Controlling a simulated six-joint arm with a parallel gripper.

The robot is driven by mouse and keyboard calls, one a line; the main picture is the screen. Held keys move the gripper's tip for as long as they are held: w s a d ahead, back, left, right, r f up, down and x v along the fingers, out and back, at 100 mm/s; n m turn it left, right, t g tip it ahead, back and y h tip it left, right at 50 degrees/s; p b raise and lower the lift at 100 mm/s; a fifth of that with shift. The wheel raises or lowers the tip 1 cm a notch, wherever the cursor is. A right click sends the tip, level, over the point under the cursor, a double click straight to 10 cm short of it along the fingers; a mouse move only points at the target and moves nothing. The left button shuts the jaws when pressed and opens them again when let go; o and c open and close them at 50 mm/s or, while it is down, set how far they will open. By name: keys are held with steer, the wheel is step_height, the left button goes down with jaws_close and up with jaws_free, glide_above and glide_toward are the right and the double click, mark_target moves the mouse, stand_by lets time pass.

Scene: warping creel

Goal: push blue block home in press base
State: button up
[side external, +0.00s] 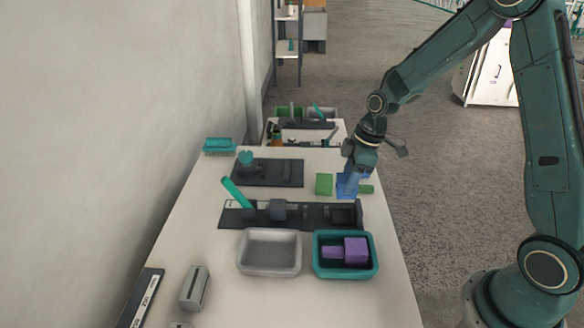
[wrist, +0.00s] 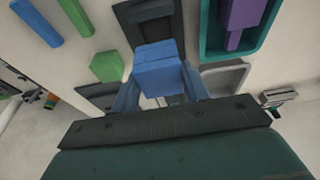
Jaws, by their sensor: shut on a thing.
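The blue block (wrist: 158,66) sits between the two blue fingers of my gripper (wrist: 160,90) in the wrist view. My gripper is shut on it. In the side view my gripper (side external: 352,188) is low over the table's right side, behind the press base. The blue there blends with the fingers, so block and fingers are hard to separate. The press base (side external: 318,223) is a long dark plate with a teal lever (side external: 236,192), a grey round part and a dark frame at its right end. Part of a dark recessed fixture (wrist: 150,12) shows beyond the block in the wrist view.
A grey tray (side external: 270,271) and a teal tray (side external: 318,268) with purple pieces (side external: 355,250) stand in front. A second dark plate (side external: 290,180) lies behind.

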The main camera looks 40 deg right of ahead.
steer(key=shift+f, duration=0.2)
steer(key=shift+f, duration=2.2)
steer(key=shift+f, duration=0.4)
steer(key=shift+f, duration=0.55)
steer(key=shift+f, duration=0.7)
stand_by(0.4)
steer(key=o, duration=1.3)
steer(key=shift+v, duration=3.5)
steer(key=shift+r, duration=0.1)
